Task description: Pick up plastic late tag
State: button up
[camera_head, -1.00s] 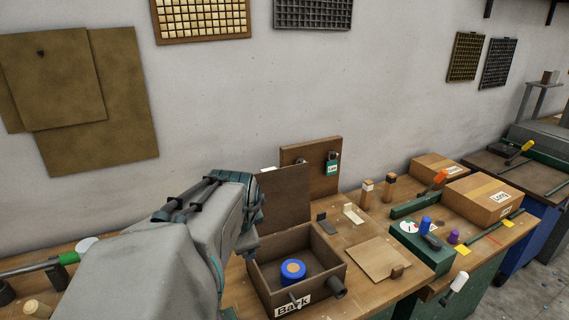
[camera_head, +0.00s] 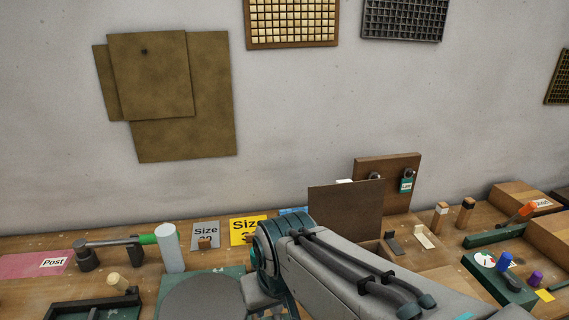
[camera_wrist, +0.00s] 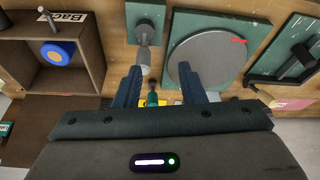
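The late tag (camera_head: 406,185) is a small green plastic tag with a white label too small to read clearly. It hangs from a dark knob on an upright brown board (camera_head: 388,167) at the back of the bench, in the head view. A green piece at the left edge of the wrist view may be the same tag; I cannot tell. My gripper (camera_wrist: 160,72) is open and empty in the wrist view, pointing over the bench. It is to the left of the tag and apart from it. In the head view my arm hides the fingers.
A round grey plate (camera_wrist: 208,58) lies under my gripper. Small blocks (camera_head: 424,237) stand right of the board. A white cylinder (camera_head: 169,248) stands left.

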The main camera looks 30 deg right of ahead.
aim_at(407, 183)
jog(key=z, duration=0.35)
jog(key=k, duration=0.4)
jog(key=z, duration=3.2)
jog(key=i, duration=1.3)
jog(key=u, duration=3)
